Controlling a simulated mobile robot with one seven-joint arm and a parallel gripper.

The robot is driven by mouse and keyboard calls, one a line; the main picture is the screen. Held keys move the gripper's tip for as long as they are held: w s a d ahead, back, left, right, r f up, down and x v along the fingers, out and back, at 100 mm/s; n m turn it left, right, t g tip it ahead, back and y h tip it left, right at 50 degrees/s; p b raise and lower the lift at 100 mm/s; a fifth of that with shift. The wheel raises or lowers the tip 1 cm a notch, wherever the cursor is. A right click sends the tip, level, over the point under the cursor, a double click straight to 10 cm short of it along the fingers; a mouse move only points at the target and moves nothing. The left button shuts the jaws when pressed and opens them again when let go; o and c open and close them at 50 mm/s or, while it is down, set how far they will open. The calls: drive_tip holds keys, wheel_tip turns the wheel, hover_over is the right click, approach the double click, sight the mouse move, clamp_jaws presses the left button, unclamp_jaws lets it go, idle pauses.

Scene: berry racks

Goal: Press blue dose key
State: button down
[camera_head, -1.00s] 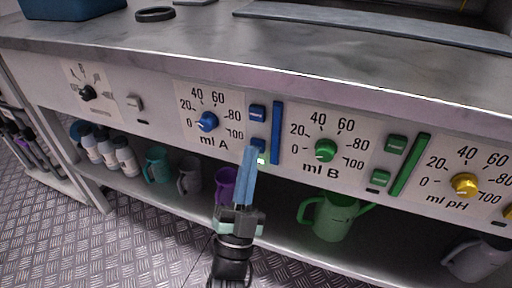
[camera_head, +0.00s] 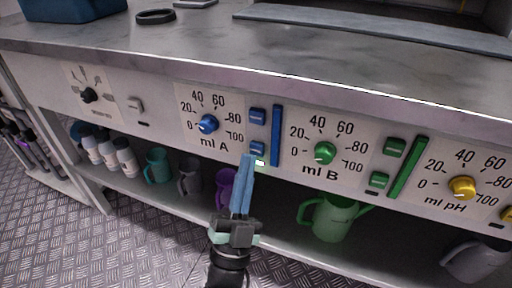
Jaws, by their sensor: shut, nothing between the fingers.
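The ml A panel has a blue knob (camera_head: 208,124), an upper blue key (camera_head: 257,116) and a lower blue key (camera_head: 258,148), with a tall blue bar (camera_head: 276,135) to their right. The key labels are too small to read. A small lit white lamp (camera_head: 260,163) shows just under the lower key. My gripper (camera_head: 249,157) is shut and empty, its long blue fingers pointing up at the panel. The fingertips are just below and left of the lower key, overlapping its lower left edge in the picture; whether they touch the panel cannot be told.
The ml B panel has a green knob (camera_head: 325,153) and green keys; a yellow knob (camera_head: 463,188) is farther right. The bench top (camera_head: 330,60) overhangs the panel. Bottles, a purple mug (camera_head: 226,186) and a green jug (camera_head: 333,218) stand on the shelf below.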

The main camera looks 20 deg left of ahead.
drive_tip(key=s+p, duration=0.2)
drive_tip(key=s, duration=0.3)
drive_tip(key=shift+a, duration=0.1)
idle(0.3)
idle(0.7)
